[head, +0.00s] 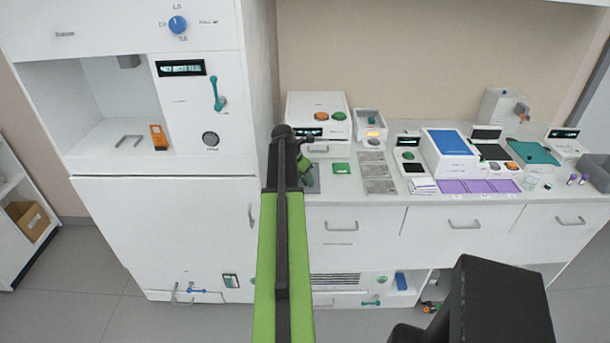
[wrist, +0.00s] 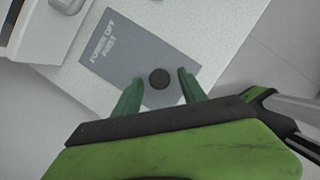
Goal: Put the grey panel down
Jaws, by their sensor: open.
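The grey panel (wrist: 122,52) lies flat on the white speckled counter near its edge in the wrist view. It has pale lettering that reads "POWER OFF FIRST" and a round black knob (wrist: 159,79) near one end. My gripper (wrist: 161,77) is open, with one green finger on each side of the knob and a visible gap to each. Whether the fingers touch the panel surface cannot be told. In the head view my arm hides most of this spot.
A white device with orange and green buttons (head: 318,113) stands behind my arm. A tall white cabinet (head: 160,220) stands at left. The counter's front edge is close.

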